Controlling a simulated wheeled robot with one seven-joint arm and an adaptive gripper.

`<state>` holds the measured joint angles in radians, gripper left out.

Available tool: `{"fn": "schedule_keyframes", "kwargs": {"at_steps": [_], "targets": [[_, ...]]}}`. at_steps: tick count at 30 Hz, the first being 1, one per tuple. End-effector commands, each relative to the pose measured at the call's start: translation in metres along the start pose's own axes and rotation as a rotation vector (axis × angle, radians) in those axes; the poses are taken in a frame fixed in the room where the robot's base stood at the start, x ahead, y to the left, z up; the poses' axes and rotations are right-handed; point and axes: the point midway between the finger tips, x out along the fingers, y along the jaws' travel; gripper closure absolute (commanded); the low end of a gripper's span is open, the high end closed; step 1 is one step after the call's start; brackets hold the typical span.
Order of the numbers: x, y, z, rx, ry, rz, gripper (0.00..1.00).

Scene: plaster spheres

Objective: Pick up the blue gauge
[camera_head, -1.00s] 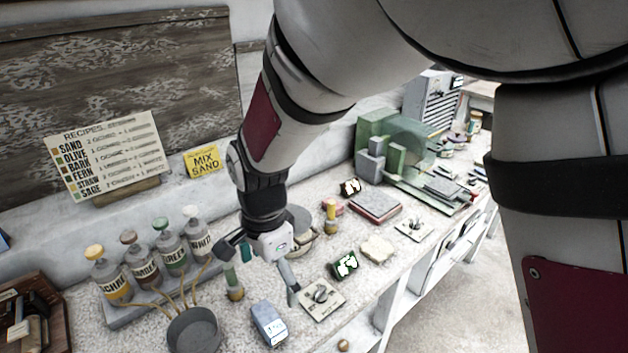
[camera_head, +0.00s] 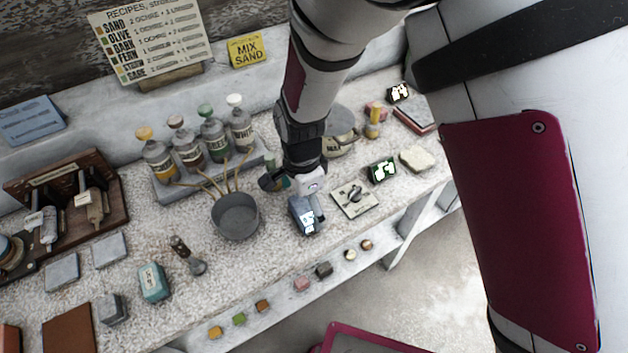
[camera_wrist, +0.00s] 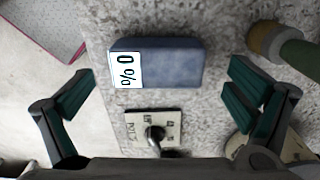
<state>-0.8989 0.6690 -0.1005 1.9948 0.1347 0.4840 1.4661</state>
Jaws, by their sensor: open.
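A switch plate (camera_head: 355,199) sits close beside the gauge. Several labelled bottles (camera_head: 213,138) stand behind. Bench space in front of the gauge is clear.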

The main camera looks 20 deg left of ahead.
Motion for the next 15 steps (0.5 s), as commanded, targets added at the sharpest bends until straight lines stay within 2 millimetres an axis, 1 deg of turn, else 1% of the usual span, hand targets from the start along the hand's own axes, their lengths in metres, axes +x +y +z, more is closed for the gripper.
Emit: {"fn": "schedule_keyframes", "kwargs": {"at_steps": [1, 3, 6, 9, 15], "targets": [[0.008, 0.003, 0.002, 0.000, 0.000, 0.005, 0.02], [0.018, 0.004, 0.002, 0.000, 0.001, 0.004, 0.02], [0.028, 0.003, 0.001, 0.001, 0.000, 0.002, 0.02], [0.032, 0.002, 0.001, 0.000, 0.000, 0.000, 0.02], [0.032, 0.002, 0.001, 0.000, 0.000, -0.001, 0.02]]}}
